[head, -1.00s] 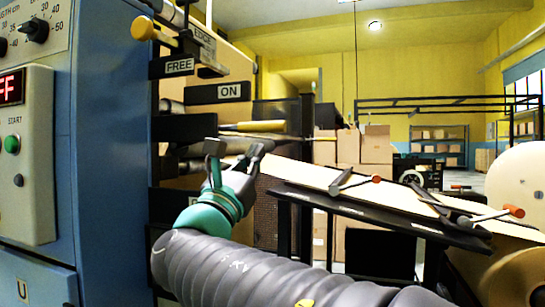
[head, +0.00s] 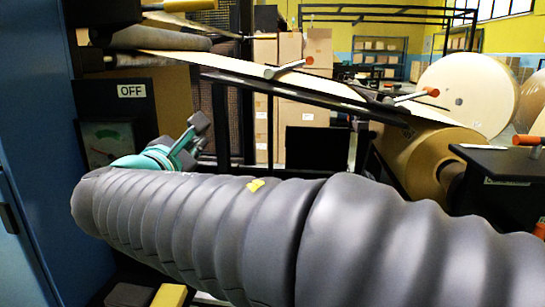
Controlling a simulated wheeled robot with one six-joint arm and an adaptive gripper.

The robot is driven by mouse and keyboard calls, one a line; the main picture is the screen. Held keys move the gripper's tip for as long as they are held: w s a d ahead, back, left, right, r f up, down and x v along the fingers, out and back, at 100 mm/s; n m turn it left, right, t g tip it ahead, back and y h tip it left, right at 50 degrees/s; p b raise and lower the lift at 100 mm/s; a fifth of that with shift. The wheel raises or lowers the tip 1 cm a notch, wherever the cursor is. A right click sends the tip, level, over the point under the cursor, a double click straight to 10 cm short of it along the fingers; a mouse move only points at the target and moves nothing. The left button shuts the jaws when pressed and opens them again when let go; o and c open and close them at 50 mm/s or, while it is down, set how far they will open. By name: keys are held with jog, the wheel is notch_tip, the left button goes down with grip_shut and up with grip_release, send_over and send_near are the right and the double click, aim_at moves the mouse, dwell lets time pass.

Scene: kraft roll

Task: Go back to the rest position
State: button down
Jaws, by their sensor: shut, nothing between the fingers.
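My gripper (head: 198,132) is at the left-centre of the head view, at the end of my grey ribbed arm. It points up and to the right, with a teal wrist behind it. Its fingers are shut and hold nothing. It is in front of the dark machine frame, below the slanting paper web (head: 225,65), and appears clear of both. The arm reaches across the lower part of the view from the right.
A panel marked OFF (head: 132,91) with a dial (head: 108,143) is left of my gripper. A blue cabinet (head: 40,130) fills the left edge. A brown kraft roll (head: 425,155) and a pale roll (head: 468,92) stand right. Orange-tipped handles (head: 290,67) cross the web. Cartons (head: 290,50) stand behind.

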jog(key=s+d+f+m+g+p, duration=0.1)
jog(key=s+d+f+m+g, duration=0.35)
jog(key=d+f+m, duration=0.45)
jog(key=s+d+f+m+g, duration=0.4)
jog(key=d+f+g, duration=0.25)
jog(key=f, duration=0.45)
jog(key=s+d+f+m+g+y+p, duration=0.1)
jog(key=s+d+f+m+y+p, duration=0.2)
jog(key=s+d+m, duration=0.9)
jog(key=d, duration=0.2)
jog(key=shift+d+m, duration=0.35)
jog(key=shift+m, duration=0.05)
jog(key=shift+s+d, duration=0.1)
